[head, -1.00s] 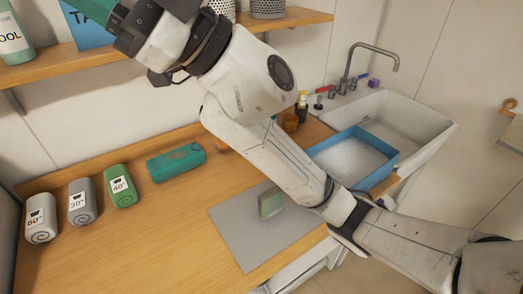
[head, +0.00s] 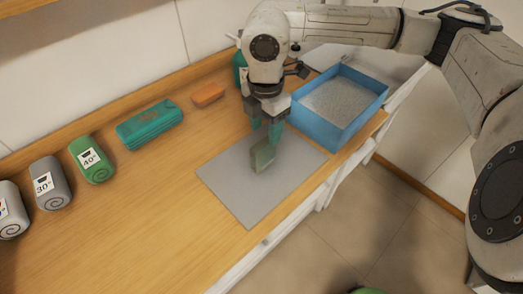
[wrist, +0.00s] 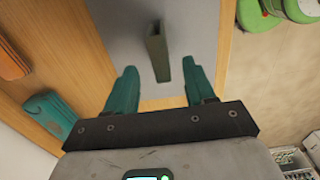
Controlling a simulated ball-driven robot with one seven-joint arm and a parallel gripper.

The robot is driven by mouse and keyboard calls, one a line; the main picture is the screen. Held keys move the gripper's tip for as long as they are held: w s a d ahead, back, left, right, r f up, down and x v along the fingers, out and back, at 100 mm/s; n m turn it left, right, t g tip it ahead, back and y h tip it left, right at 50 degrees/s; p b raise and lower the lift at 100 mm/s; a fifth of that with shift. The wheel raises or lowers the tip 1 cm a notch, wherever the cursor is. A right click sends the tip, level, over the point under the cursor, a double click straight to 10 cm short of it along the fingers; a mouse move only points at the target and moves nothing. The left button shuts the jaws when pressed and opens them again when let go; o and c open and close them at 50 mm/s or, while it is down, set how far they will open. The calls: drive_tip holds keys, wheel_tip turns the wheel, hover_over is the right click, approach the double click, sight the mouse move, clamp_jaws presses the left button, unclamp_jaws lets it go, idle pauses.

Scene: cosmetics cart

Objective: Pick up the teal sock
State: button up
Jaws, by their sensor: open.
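A grey-green folded piece (head: 262,158) stands upright on a grey mat (head: 238,198) on the wooden counter; it may be the teal sock, but its colour is dull. My gripper (head: 265,132) is open, pointing down just above and behind this piece. In the wrist view, the piece (wrist: 157,52) shows as a thin dark green upright strip beyond and between the fingertips of my gripper (wrist: 159,75), with nothing held. A brighter teal patterned bundle or case (head: 150,124) lies on the counter to the left.
Rolled green (head: 92,158) and grey (head: 52,183) towels with number labels line the left. An orange block (head: 208,94) lies near the wall. A blue tray (head: 336,133) stands right of the mat. The front counter is clear.

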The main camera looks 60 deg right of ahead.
sight(263, 143)
drive_tip(key=shift+w+a+f+p, duration=0.1)
drive_tip(key=shift+f+p, duration=0.4)
drive_tip(key=shift+f, duration=1.6)
drive_tip(key=shift+a+f+p, duration=0.1)
drive_tip(key=shift+f+p, duration=0.4)
drive_tip(key=shift+f, duration=1.55)
clamp_jaws()
drive_tip(key=shift+r, duration=0.1)
drive_tip(key=shift+r, duration=0.4)
wheel_tip(263, 143, up, 2)
drive_tip(key=shift+r, duration=0.1)
drive_tip(key=s+a+r+b, duration=0.4)
drive_tip(key=s+r, duration=0.6)
drive_tip(key=s, duration=0.3)
drive_tip(key=shift+a+b, duration=0.3)
drive_tip(key=shift+a, duration=0.15)
